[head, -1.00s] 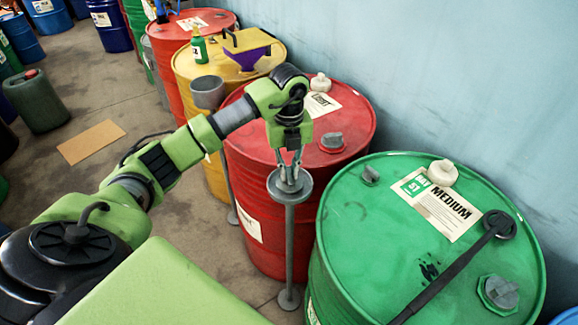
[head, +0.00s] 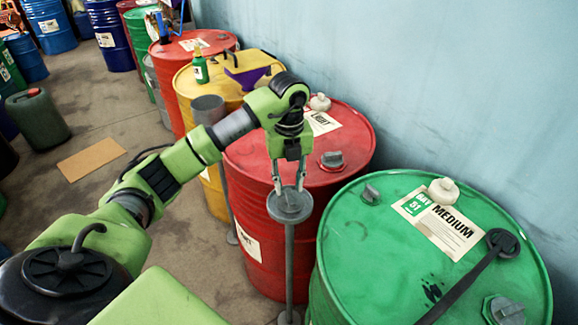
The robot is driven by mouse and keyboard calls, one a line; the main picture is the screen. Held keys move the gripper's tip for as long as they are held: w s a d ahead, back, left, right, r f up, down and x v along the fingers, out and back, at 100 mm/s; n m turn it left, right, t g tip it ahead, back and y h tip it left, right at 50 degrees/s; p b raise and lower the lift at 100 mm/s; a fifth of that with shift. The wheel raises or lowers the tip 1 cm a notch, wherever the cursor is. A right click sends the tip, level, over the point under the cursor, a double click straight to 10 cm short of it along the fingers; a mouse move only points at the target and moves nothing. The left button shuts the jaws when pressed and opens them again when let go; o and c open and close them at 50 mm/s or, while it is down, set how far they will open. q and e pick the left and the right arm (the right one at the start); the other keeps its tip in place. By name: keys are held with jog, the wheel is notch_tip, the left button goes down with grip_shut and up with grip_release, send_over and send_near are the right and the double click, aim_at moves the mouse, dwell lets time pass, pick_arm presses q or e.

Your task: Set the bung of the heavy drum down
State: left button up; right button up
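A grey bung (head: 289,199) sits on the small round top (head: 289,211) of a grey stand, in front of the red drum. My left gripper (head: 289,189) is directly above it. Its two fingers are spread, one on each side of the bung, with gaps visible between. No label shows which drum the bung came from; no drum marked heavy can be read. My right gripper is out of view.
The red drum (head: 255,215) marked light carries a grey bung (head: 332,160). The green drum (head: 350,260) marked medium carries a bar wrench (head: 465,283) and a white cap (head: 443,190). A yellow drum (head: 213,80) with a purple funnel (head: 247,78) stands behind. Cardboard (head: 91,159) lies on the floor.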

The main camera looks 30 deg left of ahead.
aim_at(289, 192)
pick_arm(q)
notch_tip(289, 192, up, 9)
jog(key=shift+r, duration=0.2)
dwell(0.6)
